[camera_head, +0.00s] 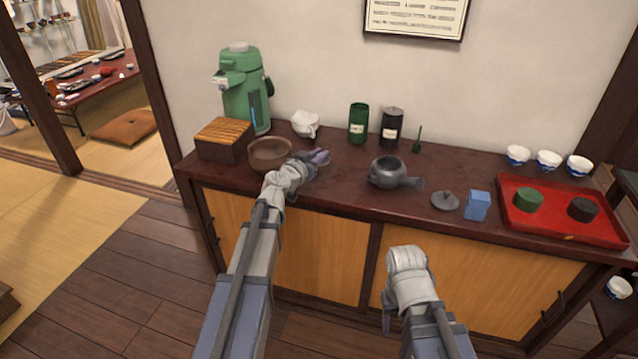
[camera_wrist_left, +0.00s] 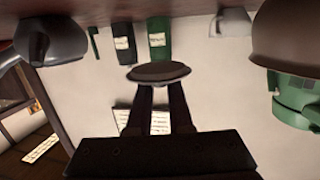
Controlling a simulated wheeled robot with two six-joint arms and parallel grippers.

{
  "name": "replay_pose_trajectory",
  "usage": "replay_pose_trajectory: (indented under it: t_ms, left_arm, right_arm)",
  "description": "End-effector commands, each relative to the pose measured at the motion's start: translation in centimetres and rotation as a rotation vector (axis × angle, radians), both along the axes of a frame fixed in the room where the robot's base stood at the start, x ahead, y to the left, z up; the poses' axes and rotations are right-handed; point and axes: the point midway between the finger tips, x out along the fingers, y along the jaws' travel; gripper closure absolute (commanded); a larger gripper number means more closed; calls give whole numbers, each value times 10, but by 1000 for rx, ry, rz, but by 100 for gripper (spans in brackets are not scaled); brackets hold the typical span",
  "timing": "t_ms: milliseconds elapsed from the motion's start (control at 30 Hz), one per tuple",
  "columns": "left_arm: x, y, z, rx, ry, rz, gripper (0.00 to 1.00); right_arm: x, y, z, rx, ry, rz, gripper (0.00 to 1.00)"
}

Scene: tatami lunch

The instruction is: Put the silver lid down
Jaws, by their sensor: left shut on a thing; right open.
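The silver lid (camera_head: 320,157) is a small disc at the tip of my left gripper (camera_head: 312,160), above the counter between the brown bowl and the grey teapot. In the left wrist view the lid (camera_wrist_left: 158,72) shows edge-on, pinched between the two dark fingers of my left gripper (camera_wrist_left: 158,90). The green canister (camera_head: 358,123) behind it has a dark, open-looking top. My right gripper (camera_head: 388,316) hangs low in front of the cabinet, away from the counter things. Its fingers are mostly hidden, and nothing shows in it.
The brown bowl (camera_head: 270,154) and slatted box (camera_head: 224,140) stand left of my left gripper. Bare counter (camera_head: 345,185) lies between bowl and teapot.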

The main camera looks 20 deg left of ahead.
Motion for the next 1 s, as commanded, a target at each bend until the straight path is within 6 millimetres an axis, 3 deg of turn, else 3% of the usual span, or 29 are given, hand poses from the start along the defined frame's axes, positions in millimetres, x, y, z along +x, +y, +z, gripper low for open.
replay_pose_trajectory:
  t_ms: [33, 200, 467, 800, 1000]
  left_arm:
    - [0, 0, -18, 0, 0, 0, 100]
    - [0, 0, -39, 0, 0, 0, 100]
    - [0, 0, -41, 0, 0, 0, 100]
    - [0, 0, -77, 0, 0, 0, 100]
    - [0, 0, -75, 0, 0, 0, 100]
  right_arm:
    - [0, 0, -17, -1, 0, 0, 45]
    - [0, -1, -38, -4, -1, 1, 45]
    - [0, -1, -41, -5, -2, 1, 45]
    - [1, -2, -77, -10, -4, 4, 45]
    - [1, -2, -75, -11, -4, 4, 45]
